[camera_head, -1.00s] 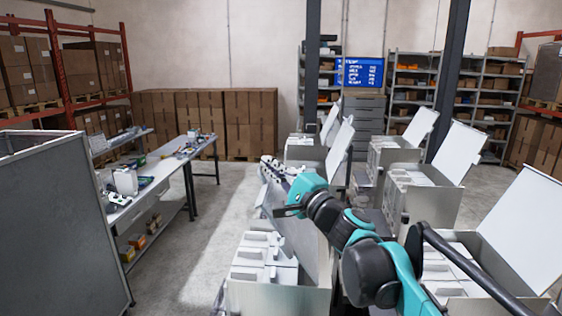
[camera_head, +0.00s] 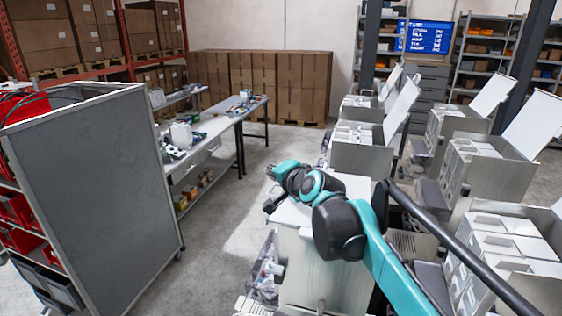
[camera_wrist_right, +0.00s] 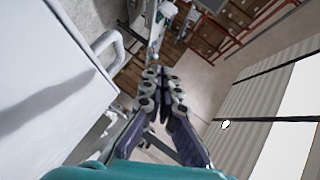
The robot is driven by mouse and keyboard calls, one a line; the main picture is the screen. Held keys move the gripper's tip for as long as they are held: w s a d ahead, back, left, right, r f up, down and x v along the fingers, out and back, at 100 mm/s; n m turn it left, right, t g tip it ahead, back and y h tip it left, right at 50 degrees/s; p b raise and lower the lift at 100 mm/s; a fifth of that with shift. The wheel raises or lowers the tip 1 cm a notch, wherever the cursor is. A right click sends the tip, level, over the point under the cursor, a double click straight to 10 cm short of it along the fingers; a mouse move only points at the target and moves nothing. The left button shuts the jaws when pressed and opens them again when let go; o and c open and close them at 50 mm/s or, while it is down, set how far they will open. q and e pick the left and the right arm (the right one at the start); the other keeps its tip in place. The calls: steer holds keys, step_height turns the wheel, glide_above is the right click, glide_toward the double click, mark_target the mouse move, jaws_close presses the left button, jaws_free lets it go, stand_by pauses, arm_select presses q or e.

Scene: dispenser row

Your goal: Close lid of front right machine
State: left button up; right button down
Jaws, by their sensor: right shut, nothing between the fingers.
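The machine (camera_head: 325,275) under my right arm is a pale box near the lower middle of the head view. Its white lid (camera_head: 345,184) lies about flat over the top; my arm hides part of it. My right gripper (camera_head: 272,202) is at the lid's left edge, partly hidden by my wrist; whether it touches cannot be told. In the wrist view the right gripper (camera_wrist_right: 163,85) has its fingers together and empty, beside a white surface (camera_wrist_right: 45,85) with a pale handle (camera_wrist_right: 106,46). My left gripper is not in view.
A grey cabinet (camera_head: 100,190) stands left. A long workbench (camera_head: 215,130) lies beyond. Open floor (camera_head: 215,230) runs between.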

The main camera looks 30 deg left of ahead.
steer(key=shift+s+a+f+b, duration=0.15)
steer(key=shift+f+b, duration=0.15)
steer(key=shift+f, duration=0.4)
steer(key=shift+w+a+f+b, duration=0.1)
steer(key=shift+f+b, duration=0.2)
steer(key=shift+f, duration=0.45)
steer(key=shift+s+a+f+b, duration=0.15)
steer(key=shift+f+b, duration=0.15)
steer(key=shift+f, duration=0.4)
steer(key=shift+w+r, duration=0.1)
steer(key=s+d+r, duration=0.1)
steer(key=s+r, duration=0.2)
steer(key=r, duration=0.2)
steer(key=s+d+r+p, duration=0.1)
steer(key=s+d+r, duration=0.1)
steer(key=r, duration=0.3)
steer(key=shift+s+d+r, duration=0.25)
steer(key=shift+s+r, duration=0.1)
steer(key=shift+s, duration=0.4)
